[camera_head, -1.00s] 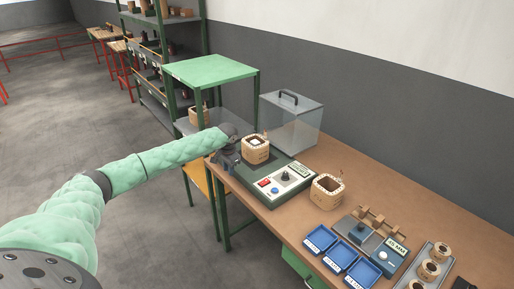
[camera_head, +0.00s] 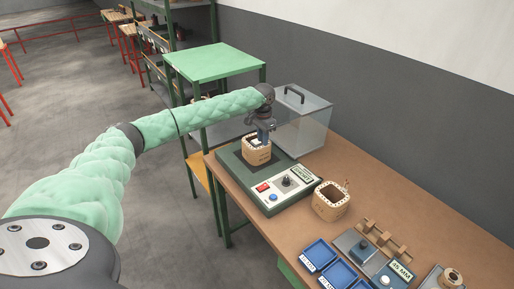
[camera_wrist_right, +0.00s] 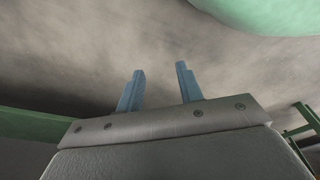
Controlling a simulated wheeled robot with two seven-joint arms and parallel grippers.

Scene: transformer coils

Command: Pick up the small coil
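A tan box-shaped coil (camera_head: 257,156) stands on the green tester with the red and blue buttons (camera_head: 268,187). My left gripper (camera_head: 262,138) points down right over this coil, its fingers at the coil's top opening. Whether the fingers touch the coil or are closed is too small to tell. A second, similar tan coil (camera_head: 330,201) stands on the bench to the right of the tester. A smaller round coil (camera_head: 450,277) shows at the lower right edge. In the right wrist view my right gripper (camera_wrist_right: 158,88) has its two blue fingers apart with nothing between them.
The wooden bench (camera_head: 385,205) carries blue trays (camera_head: 320,254), a small blue gauge block (camera_head: 391,276) and a wooden rack (camera_head: 385,238). A clear box with a black handle (camera_head: 304,122) stands behind the tester. A green-topped stand (camera_head: 215,62) is at the back left.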

